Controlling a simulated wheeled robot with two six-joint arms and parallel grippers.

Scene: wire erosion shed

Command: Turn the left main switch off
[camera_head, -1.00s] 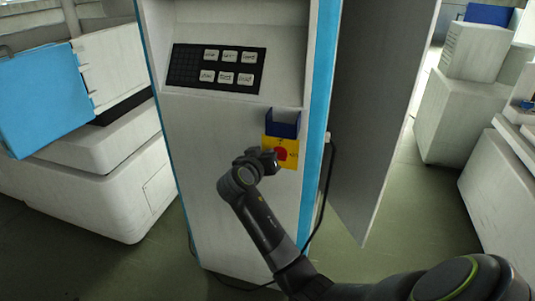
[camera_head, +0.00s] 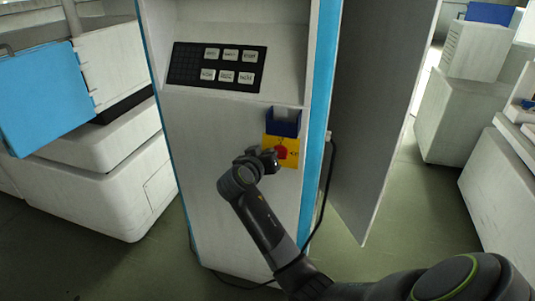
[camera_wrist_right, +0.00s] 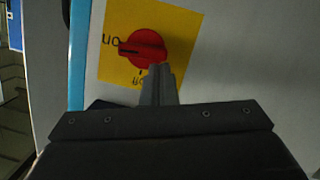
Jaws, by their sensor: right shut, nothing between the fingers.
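The main switch is a red rotary knob (camera_head: 281,151) on a yellow plate (camera_head: 293,144), low on the right side of the white cabinet's front. In the right wrist view the red knob (camera_wrist_right: 145,47) has its grip lying level, its dark mark towards the ON label at the left. Another label, partly hidden, is below it. My right gripper (camera_head: 268,156) is shut and empty at the knob's left in the head view. In the wrist view its fingertips (camera_wrist_right: 158,70) are at the knob's lower right edge; I cannot tell whether they touch. My left gripper is not in view.
A dark blue box (camera_head: 284,122) is fixed just above the yellow plate. A black key panel (camera_head: 217,67) is higher on the white cabinet (camera_head: 230,130). A grey door panel (camera_head: 378,110) stands to the right, with a black cable (camera_head: 325,190) hanging near it.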

